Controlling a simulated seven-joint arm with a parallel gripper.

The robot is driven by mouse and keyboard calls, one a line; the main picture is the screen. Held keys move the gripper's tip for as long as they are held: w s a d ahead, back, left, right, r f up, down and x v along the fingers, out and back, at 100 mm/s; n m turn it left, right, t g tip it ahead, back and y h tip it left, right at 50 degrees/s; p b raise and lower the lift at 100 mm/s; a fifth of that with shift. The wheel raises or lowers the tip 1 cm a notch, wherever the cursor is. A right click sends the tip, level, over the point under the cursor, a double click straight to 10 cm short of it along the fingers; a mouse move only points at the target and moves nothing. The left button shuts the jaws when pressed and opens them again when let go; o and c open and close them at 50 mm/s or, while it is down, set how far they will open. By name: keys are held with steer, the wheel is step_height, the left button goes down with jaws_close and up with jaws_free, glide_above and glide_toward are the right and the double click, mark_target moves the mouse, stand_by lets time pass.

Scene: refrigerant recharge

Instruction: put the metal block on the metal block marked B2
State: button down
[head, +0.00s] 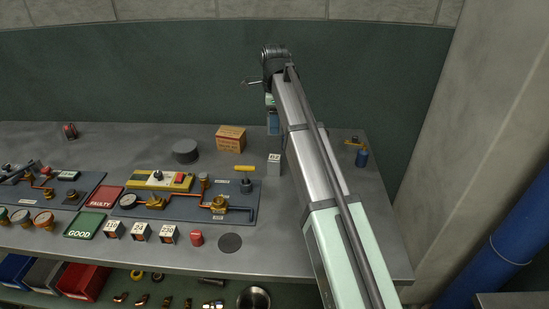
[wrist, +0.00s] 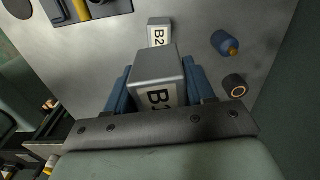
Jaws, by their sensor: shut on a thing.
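My gripper (wrist: 157,88) has blue fingers and is shut on a grey metal block marked B1 (wrist: 158,67), one finger on each side of it. Another grey metal block, marked B2 (wrist: 158,32), stands on the bench just beyond the held block in the wrist view. In the head view block B2 (head: 274,164) stands upright beside my arm. My gripper (head: 273,122) shows there above and behind it, partly covered by my arm. The held block cannot be made out clearly in the head view. The lower part of B2 is partly hidden by the held block in the wrist view.
A cardboard box (head: 230,139) and a dark round puck (head: 185,151) stand left of B2. A panel with copper pipes (head: 170,205) lies in front. Free bench lies around B2.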

steer(key=shift+f+m, duration=0.1)
steer(key=shift+m, duration=0.2)
steer(key=shift+f, duration=0.3)
glide_toward(275, 157)
steer(key=shift+a+f, duration=0.1)
steer(key=shift+f, duration=2.65)
steer(key=shift+c, duration=2)
jaws_free()
steer(key=shift+f, duration=0.15)
step_height(275, 157, up, 12)
steer(key=shift+r, duration=0.15)
